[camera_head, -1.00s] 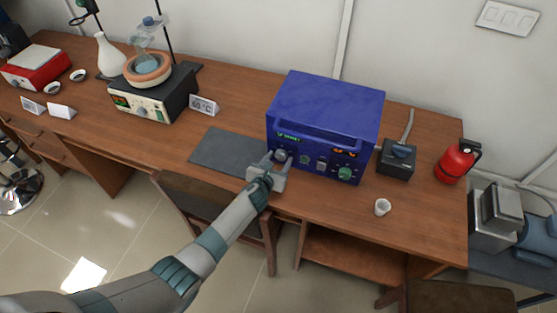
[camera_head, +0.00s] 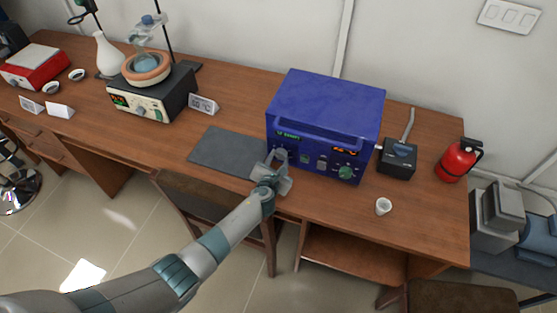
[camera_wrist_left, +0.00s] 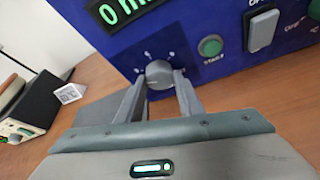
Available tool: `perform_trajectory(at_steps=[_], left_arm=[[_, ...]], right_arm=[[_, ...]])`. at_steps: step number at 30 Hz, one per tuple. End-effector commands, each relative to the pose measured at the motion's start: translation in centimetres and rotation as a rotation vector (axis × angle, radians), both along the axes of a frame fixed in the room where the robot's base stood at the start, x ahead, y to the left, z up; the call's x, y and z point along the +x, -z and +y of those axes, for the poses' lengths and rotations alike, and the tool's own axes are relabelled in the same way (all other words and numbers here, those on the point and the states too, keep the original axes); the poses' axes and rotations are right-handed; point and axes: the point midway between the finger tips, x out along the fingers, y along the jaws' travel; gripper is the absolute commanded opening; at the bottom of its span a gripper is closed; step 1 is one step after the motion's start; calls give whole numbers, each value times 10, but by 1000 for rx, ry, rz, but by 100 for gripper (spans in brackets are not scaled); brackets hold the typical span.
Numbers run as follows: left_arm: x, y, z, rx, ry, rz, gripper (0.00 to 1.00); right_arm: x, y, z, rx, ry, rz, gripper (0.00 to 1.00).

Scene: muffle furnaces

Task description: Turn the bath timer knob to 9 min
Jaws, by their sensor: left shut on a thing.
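The blue bath unit (camera_head: 325,108) stands on the wooden table, its front panel facing me. In the left wrist view, the round grey timer knob (camera_wrist_left: 159,74) sits on the blue panel with small marks around it. Above it a dark display (camera_wrist_left: 118,10) shows a green "0" and part of a unit; the rest is cut off. My left gripper (camera_head: 276,158) is at the lower left of the front panel. In the left wrist view its two fingers (camera_wrist_left: 160,88) are shut on the knob, one on each side. My right gripper is not in view.
A green start button (camera_wrist_left: 210,46) and a grey rocker switch (camera_wrist_left: 263,30) lie right of the knob. A dark mat (camera_head: 222,150) lies left of the unit. A white cup (camera_head: 383,206) and a fire extinguisher (camera_head: 458,160) stand to the right.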

Motion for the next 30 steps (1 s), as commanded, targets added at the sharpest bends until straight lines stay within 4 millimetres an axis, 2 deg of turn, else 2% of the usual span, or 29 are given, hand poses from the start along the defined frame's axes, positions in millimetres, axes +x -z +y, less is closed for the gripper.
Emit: perform_trajectory(at_steps=[12, 29, 30], left_arm=[[0, 1, -1, 247, 1, -79, 11], [-1, 1, -1, 290, -1, -92, 11], [-1, 1, -1, 290, -1, -92, 43]], right_arm=[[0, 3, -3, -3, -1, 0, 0], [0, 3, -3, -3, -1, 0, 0], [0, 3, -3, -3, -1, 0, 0]])
